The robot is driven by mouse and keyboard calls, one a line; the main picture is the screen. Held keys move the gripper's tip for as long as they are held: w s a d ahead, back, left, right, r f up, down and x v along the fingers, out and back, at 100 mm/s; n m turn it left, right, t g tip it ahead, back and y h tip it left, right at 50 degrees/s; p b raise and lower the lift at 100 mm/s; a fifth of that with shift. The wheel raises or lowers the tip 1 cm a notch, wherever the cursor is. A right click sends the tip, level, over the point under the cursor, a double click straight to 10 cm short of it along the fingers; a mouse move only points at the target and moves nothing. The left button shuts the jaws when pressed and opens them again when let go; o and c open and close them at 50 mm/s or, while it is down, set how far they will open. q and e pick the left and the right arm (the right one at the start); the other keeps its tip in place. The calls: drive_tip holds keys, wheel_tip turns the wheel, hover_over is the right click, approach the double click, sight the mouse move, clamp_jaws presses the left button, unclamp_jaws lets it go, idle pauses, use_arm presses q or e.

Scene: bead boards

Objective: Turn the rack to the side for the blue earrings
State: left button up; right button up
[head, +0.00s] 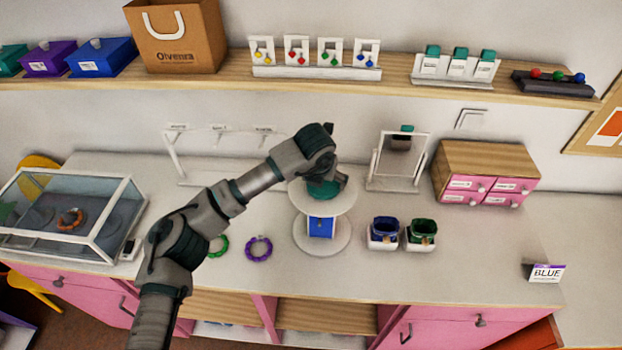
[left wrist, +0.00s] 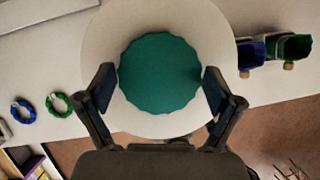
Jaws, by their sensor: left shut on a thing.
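The rack (head: 321,245) is a round white stand on the counter with a white disc on top and a teal scalloped knob (left wrist: 160,75). A blue panel (head: 321,226) faces the front below the disc. My left gripper (head: 325,183) reaches down from above and is shut on the knob, with one finger on each side in the left wrist view (left wrist: 158,82). A card reading BLUE (head: 546,272) stands at the counter's right. A card with blue earrings (head: 366,53) stands on the wall shelf. The rack's other sides are hidden. My right gripper is out of view.
Blue (head: 383,233) and green (head: 421,234) containers stand just right of the rack. A purple ring (head: 259,249) lies to its left. A small mirror (head: 399,165) and a pink drawer box (head: 487,172) stand behind right. A glass case (head: 70,212) is far left.

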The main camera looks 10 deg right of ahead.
use_arm(q)
drive_tip(key=shift+s+f, duration=0.25)
drive_tip(key=shift+f, duration=0.3)
drive_tip(key=o, duration=1.4)
drive_tip(key=shift+s+a, duration=0.1)
drive_tip(key=shift+c, duration=0.2)
drive_tip(key=shift+a+r, duration=0.2)
drive_tip(key=shift+r, duration=0.25)
drive_tip(key=v, duration=1.1)
drive_tip(key=shift+r, duration=0.3)
drive_tip(key=shift+s+d, duration=0.15)
drive_tip(key=shift+f, duration=0.1)
